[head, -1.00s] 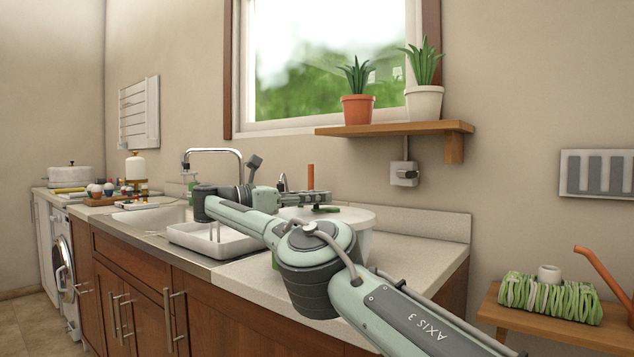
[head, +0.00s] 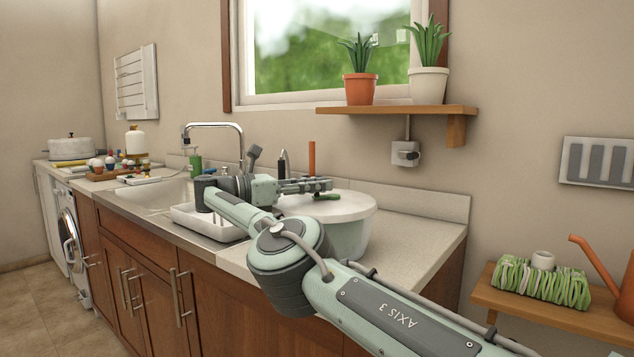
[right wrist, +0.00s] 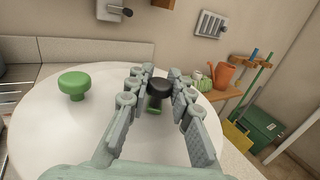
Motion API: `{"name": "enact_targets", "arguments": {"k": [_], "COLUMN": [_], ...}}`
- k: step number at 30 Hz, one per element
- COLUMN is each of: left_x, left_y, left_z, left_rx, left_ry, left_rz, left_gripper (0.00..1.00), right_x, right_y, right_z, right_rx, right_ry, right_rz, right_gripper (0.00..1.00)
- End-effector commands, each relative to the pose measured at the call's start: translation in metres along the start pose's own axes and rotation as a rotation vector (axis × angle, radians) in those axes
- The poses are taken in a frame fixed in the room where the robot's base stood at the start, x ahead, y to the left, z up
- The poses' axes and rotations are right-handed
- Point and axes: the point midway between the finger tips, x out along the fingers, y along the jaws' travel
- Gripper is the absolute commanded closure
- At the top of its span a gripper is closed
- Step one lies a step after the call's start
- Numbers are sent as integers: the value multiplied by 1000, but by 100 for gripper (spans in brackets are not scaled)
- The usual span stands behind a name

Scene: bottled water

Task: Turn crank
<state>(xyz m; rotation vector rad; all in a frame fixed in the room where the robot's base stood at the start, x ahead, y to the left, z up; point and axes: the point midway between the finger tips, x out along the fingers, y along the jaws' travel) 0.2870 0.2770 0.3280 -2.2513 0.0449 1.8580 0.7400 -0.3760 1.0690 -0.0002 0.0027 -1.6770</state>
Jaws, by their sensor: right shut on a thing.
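A bowl with a round white lid (head: 352,207) stands on the counter; the lid fills much of the right wrist view (right wrist: 60,130). My right gripper (head: 318,186) reaches in level over the lid. In the right wrist view, its fingers (right wrist: 158,88) are on both sides of a black knob (right wrist: 158,90), with a bit of green below it. They are shut on this crank knob. A separate green knob (right wrist: 74,84) stands on the lid to the left. A green piece (head: 327,197) shows beside the fingers in the head view. The fingers partly hide the crank. My left gripper is out of view.
A white tray (head: 205,226) and the sink (head: 155,193) with its tap (head: 240,135) lie left of the bowl. A shelf with plants (head: 400,109) hangs above. The counter (head: 425,215) right of the bowl is clear.

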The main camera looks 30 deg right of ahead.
Motion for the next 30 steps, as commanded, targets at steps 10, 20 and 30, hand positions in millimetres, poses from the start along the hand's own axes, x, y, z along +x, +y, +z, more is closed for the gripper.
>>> {"name": "enact_targets", "arguments": {"k": [10, 20, 30], "left_x": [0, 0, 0], "left_y": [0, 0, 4], "left_z": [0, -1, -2], "left_rx": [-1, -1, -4], "left_ry": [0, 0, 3], "left_rz": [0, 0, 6], "left_gripper": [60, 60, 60], "right_x": [1, 1, 0], "right_y": [0, 0, 0], "right_z": [0, 1, 1], "right_rx": [1, 2, 2], "right_ry": [1, -1, -2], "right_rz": [-3, -2, -1], "right_gripper": [78, 56, 56]}}
